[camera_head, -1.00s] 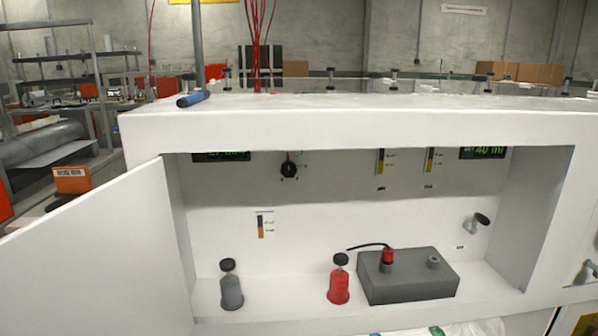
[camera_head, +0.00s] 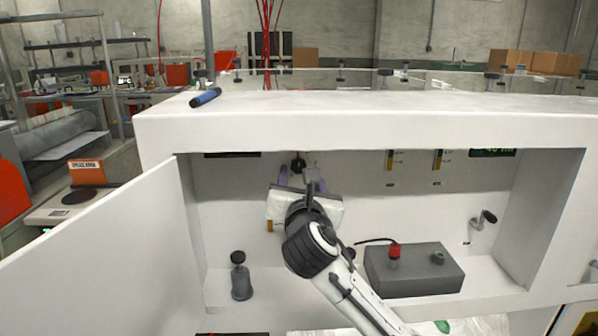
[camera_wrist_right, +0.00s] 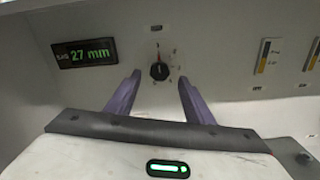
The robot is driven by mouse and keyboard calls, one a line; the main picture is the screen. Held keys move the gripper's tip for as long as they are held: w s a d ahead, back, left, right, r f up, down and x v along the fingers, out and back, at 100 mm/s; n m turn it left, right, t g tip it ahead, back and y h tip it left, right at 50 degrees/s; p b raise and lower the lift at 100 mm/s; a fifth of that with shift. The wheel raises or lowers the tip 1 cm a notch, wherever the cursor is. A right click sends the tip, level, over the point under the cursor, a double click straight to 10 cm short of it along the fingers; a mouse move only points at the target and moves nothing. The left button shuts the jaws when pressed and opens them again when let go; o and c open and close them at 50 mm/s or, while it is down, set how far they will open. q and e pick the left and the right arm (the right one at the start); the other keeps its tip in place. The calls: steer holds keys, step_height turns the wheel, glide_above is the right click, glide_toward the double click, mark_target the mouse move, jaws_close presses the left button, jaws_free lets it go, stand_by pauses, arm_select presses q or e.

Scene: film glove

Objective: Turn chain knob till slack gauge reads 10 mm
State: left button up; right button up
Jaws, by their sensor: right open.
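The black chain knob (camera_wrist_right: 159,71) sits on the white back panel, with a small red mark above it. In the head view the knob (camera_head: 298,165) shows just above my right gripper. The slack gauge (camera_wrist_right: 85,53) is left of the knob and reads 27 mm in green digits; in the head view its display (camera_head: 232,154) is mostly cut off by the cabinet's top edge. My right gripper (camera_wrist_right: 153,92) is open, its two purple fingers pointing at the panel on either side below the knob, with nothing between them. My left gripper is not in view.
A grey bottle (camera_head: 241,277) stands on the cabinet floor at left. A grey block (camera_head: 414,270) with a red plug (camera_head: 394,251) stands at right. The open white door (camera_head: 95,255) is at left. A blue pen-like object (camera_head: 205,97) lies on top.

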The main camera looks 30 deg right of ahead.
mark_target(299, 168)
steer(key=x, duration=0.5)
steer(key=shift+a, duration=0.1)
steer(key=c, duration=1)
